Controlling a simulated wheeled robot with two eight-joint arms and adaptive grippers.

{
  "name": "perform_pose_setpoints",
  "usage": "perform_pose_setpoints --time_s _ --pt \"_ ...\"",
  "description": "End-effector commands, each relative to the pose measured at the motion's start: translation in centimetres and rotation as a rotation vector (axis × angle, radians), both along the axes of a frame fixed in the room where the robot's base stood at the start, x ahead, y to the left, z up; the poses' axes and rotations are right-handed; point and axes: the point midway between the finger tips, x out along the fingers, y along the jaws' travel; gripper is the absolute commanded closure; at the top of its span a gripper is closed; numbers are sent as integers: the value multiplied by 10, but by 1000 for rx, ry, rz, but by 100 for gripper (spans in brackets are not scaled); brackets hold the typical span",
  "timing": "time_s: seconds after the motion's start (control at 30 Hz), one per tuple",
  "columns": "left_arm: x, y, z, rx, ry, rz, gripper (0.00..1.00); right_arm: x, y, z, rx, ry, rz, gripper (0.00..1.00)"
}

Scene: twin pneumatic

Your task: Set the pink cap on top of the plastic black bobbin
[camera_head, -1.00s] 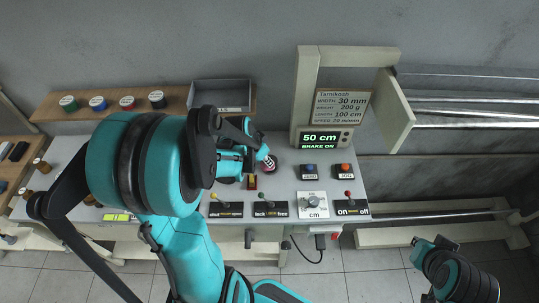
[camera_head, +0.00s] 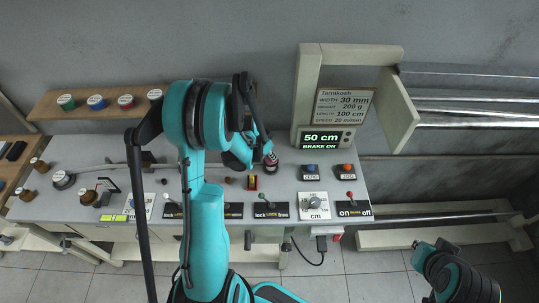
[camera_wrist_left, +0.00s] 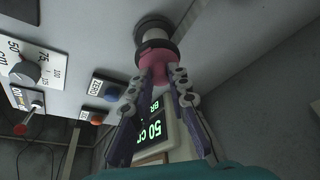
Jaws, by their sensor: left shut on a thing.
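My left gripper (camera_head: 267,151) reaches over the grey control table from above and is shut on the pink cap (camera_head: 271,165). In the left wrist view the fingertips (camera_wrist_left: 157,72) pinch the pink cap (camera_wrist_left: 155,52) from both sides. A dark round piece, seemingly the black bobbin (camera_wrist_left: 152,25), stands right beyond the cap in line with it. The cap and the dark piece look very close, but I cannot tell whether they touch. In the head view both are small and partly hidden by the gripper. My right gripper (camera_head: 428,244) is at the lower right, away from the table.
A shelf (camera_head: 70,103) holds several coloured spools at the back left. Brown bobbins (camera_head: 88,197) stand on the left of the table (camera_head: 230,205). A display (camera_head: 322,138), buttons (camera_head: 311,172), a dial (camera_head: 313,202) and levers (camera_head: 350,200) are right of the gripper.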

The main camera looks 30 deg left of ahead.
Motion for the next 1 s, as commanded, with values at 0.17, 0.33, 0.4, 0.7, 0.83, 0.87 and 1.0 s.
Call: perform_pose_setpoints --time_s 0.17,0.33,0.4,0.7,0.83,0.87,1.0 --pt "0 0 -1 0 0 0 98 0 0 -2 0 0 0 100" --pt "0 0 -6 0 0 0 98 0 0 -8 0 0 0 100" --pt "0 0 -6 0 0 0 76 0 0 -8 0 0 0 100" --pt "0 0 -5 0 0 0 63 0 0 -7 0 0 0 100" --pt "0 0 -2 0 0 0 63 0 0 -3 0 0 0 100" --pt "0 0 1 0 0 0 63 0 0 0 0 0 0 100" --pt "-7 2 20 1 0 1 63 0 0 5 0 0 0 100"
